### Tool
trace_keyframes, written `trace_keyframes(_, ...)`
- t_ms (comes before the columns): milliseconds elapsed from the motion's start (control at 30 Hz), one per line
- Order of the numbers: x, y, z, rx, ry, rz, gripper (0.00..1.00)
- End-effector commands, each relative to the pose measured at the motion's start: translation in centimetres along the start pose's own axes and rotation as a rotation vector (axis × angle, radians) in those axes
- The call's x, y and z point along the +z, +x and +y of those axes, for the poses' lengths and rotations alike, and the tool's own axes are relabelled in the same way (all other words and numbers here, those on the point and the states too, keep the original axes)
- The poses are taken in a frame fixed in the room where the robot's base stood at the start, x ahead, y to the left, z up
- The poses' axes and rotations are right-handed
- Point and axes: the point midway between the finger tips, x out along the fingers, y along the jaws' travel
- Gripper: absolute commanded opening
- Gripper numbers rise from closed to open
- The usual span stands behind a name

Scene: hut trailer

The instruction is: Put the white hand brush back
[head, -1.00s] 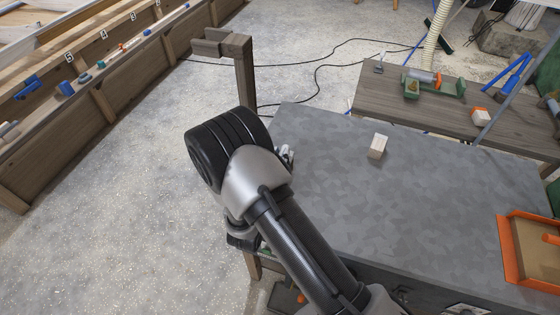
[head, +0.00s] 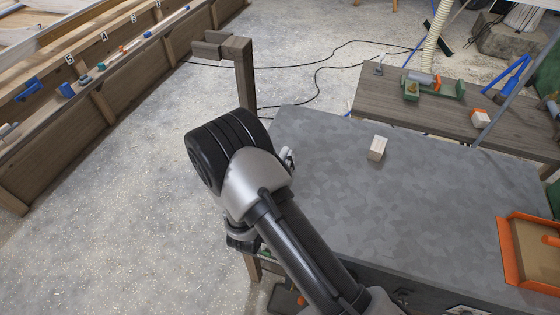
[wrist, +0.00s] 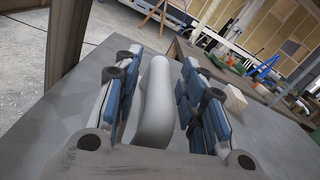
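The white hand brush (wrist: 155,100) shows in the wrist view as a long, smooth, pale shape lengthwise between the two blue-padded fingers of my gripper (wrist: 162,68). Its near end runs down to the gripper's palm. The fingers stand close on both sides of it. I cannot tell whether both pads press on it. In the head view my wrist hides the brush and most of the gripper, which is at the left edge of the grey table (head: 420,210).
A small pale wooden block (head: 377,148) stands on the grey table, and an orange-rimmed tray (head: 510,260) lies at its right. A wooden bench (head: 375,98) with tools stands behind. A wooden post (head: 245,80) rises beyond my wrist. The floor at left is clear.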

Motion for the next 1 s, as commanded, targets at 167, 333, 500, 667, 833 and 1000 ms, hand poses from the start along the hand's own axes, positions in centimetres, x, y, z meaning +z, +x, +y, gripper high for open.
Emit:
trace_keyframes(167,0.2,-3.0,0.2,0.007,-0.003,0.000,0.38)
trace_keyframes(333,0.3,-6.8,0.1,0.007,-0.004,-0.001,0.38)
trace_keyframes(500,0.2,-9.9,0.1,0.005,-0.001,-0.001,0.38)
trace_keyframes(667,0.1,-11.6,0.0,0.002,-0.001,-0.001,0.38)
trace_keyframes(833,0.1,-12.0,0.0,0.001,0.001,-0.001,0.38)
trace_keyframes(1000,1.3,-11.2,-1.3,-0.063,0.038,0.012,0.38)
